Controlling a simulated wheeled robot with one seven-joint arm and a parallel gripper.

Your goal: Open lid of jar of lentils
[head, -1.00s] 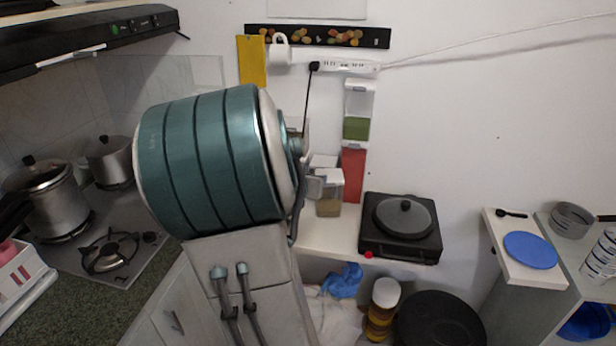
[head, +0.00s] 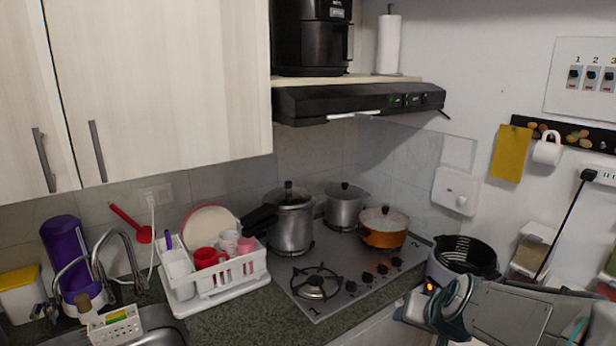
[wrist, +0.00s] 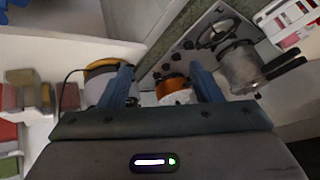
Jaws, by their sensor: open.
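My gripper (wrist: 160,68) shows in the wrist view with its two blue fingers spread apart and nothing between them. Several spice containers stand at the left edge of the wrist view, including a brownish one (wrist: 20,77), away from the fingers. In the head view, a clear container with a white lid (head: 532,250) stands by the wall at the right, partly behind my arm. A green-filled container (head: 611,264) is cut off by the right edge. I cannot tell which one holds lentils.
A dark round cooker (head: 462,262) stands close to my arm. An orange pot (head: 382,228) and a steel cooker (head: 290,222) are on the stove. A dish rack (head: 215,285) stands left of it. The range hood (head: 355,105) hangs above.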

